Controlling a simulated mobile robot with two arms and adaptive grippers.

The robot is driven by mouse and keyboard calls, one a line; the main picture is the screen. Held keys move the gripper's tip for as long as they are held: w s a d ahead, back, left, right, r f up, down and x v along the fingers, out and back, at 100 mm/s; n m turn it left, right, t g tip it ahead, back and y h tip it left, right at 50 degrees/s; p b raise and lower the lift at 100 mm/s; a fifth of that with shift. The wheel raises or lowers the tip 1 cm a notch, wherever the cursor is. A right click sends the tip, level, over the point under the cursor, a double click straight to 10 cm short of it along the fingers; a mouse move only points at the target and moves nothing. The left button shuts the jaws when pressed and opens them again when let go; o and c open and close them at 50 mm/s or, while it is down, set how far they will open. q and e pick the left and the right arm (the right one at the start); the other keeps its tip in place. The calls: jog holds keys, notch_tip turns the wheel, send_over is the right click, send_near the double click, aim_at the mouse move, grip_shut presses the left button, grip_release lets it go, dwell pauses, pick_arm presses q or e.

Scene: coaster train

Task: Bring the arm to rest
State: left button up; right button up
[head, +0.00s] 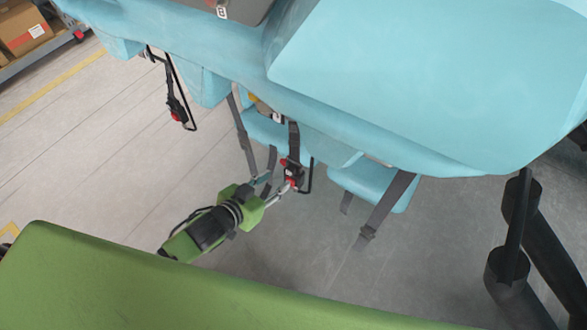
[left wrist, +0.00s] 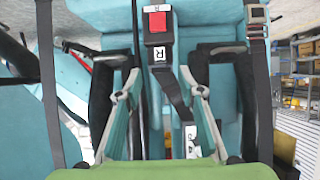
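The light blue coaster train (head: 400,90) fills the upper part of the head view. A seat buckle (head: 293,174) with a red button hangs at its side on a dark strap. My left gripper (head: 279,185) is beside this buckle, its fingers spread. In the left wrist view its two fingers (left wrist: 159,78) stand apart, with a blue seat behind them. A buckle with a red button (left wrist: 158,22) shows above and between the fingertips. I see no object held between them. My right gripper is in neither view.
Dark straps (head: 385,205) hang from the seats near my left gripper. Another red-and-black buckle (head: 177,108) hangs further left. The grey floor (head: 90,150) at left is open. A cart with cardboard boxes (head: 24,27) stands at the far left.

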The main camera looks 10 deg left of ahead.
pick_arm(q)
jog(key=shift+v, duration=2.3)
jog(key=s+a+f+g+y, duration=0.1)
jog(key=s+a+f+g, duration=0.15)
jog(key=f, duration=0.65)
jog(key=s+a+f+n+g+y, duration=0.15)
jog(key=s+a+f, duration=0.25)
jog(key=f, duration=0.5)
jog(key=s+a+f+g+y, duration=0.1)
jog(key=s+a+f, duration=0.2)
jog(key=f, duration=0.6)
jog(key=s+d+f+g, duration=0.1)
jog(key=s+f+g, duration=0.1)
jog(key=s+f, duration=0.3)
jog(key=s+d+f+g, duration=0.1)
jog(key=s+f, duration=0.4)
jog(key=s, duration=0.8)
jog(key=s+d+f+g, duration=0.1)
jog(key=s+f+g, duration=0.1)
jog(key=s+f, duration=0.3)
jog(key=s, duration=0.3)
jog(key=shift+s+d+f+g+y, duration=0.2)
jog(key=shift+s+f+g+y, duration=0.1)
jog(key=shift+s+f+y, duration=0.1)
